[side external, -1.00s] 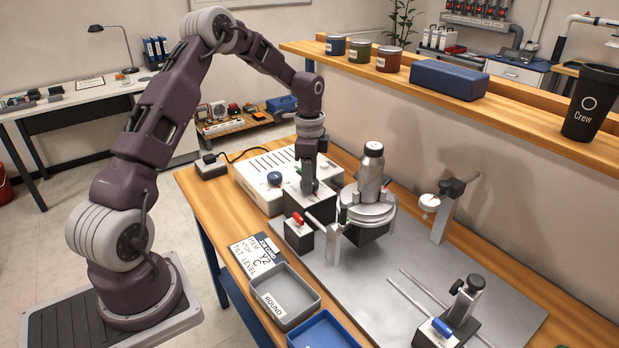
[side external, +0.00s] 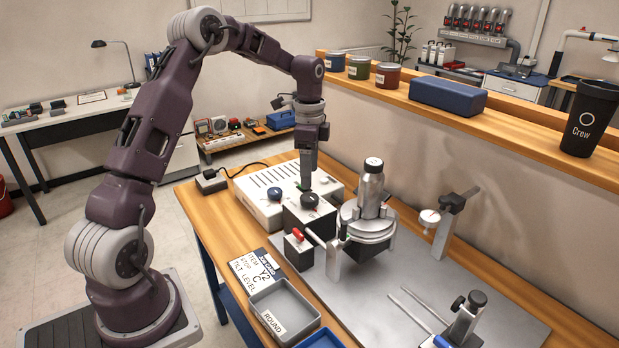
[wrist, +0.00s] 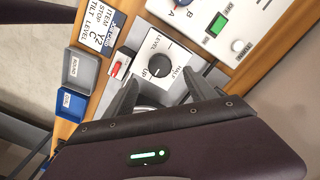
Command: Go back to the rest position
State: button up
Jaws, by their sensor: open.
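My gripper (side external: 304,184) hangs fingers-down just above the black knob (side external: 310,201) on the dark control box (side external: 301,221). In the wrist view my gripper (wrist: 160,88) is open and empty, its two dark fingers spread. The knob (wrist: 158,67) shows beyond the fingers, on a plate marked LEVEL and UP. The fingers look clear of the knob. A silver bottle (side external: 371,190) stands upright in the round metal fixture (side external: 367,225) just right of my gripper.
A white control unit (side external: 262,205) with a blue knob lies behind the box. A red-handled switch (side external: 297,236), a job card (side external: 255,272) and a grey tray (side external: 284,310) are in front. The wooden shelf (side external: 480,125) runs behind. Space above my gripper looks free.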

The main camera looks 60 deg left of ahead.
notch_tip(320, 180, up, 7)
dwell(0.6)
jog(key=s+d+r+n+t+y, duration=0.15)
jog(key=s+d+r+n, duration=0.25)
jog(key=s+d+r, duration=0.75)
jog(key=s+d+f+n+t, duration=0.2)
jog(key=s+d, duration=0.2)
jog(key=s, duration=0.4)
jog(key=s+d+f+n+t+h, duration=0.1)
jog(key=s+d+f+n+t, duration=0.1)
jog(key=s+d, duration=0.3)
jog(key=s+f+n, duration=0.1)
jog(key=s, duration=0.3)
jog(key=shift+h, duration=0.25)
jog(key=shift+c, duration=0.5)
